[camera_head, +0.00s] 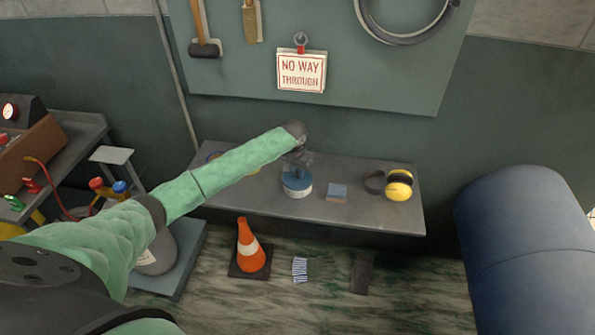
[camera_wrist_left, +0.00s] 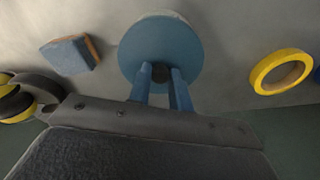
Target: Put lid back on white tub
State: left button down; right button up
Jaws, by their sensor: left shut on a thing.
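The white tub (camera_head: 297,192) stands on the grey bench, with its blue lid (camera_head: 297,180) at its top. In the left wrist view the round blue lid (camera_wrist_left: 160,45) fills the upper middle, with a pale rim of the tub at its far edge. My left gripper (camera_head: 298,168) is above the lid. Its two blue fingers (camera_wrist_left: 161,76) are shut on the dark knob (camera_wrist_left: 160,72) at the lid's centre. Whether the lid sits fully down on the tub I cannot tell. My right gripper is not in view.
On the bench (camera_head: 250,196), a blue sponge-like block (camera_head: 337,191) and yellow ear defenders (camera_head: 398,186) lie to the right. A yellow tape ring (camera_wrist_left: 281,71) lies on the other side. An orange cone (camera_head: 250,248) stands on the floor in front.

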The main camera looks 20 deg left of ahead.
pick_arm(q)
jog(key=shift+f+p, duration=0.15)
jog(key=shift+p, duration=1)
dwell(1.6)
dwell(0.3)
jog(key=c, duration=0.7)
grip_release()
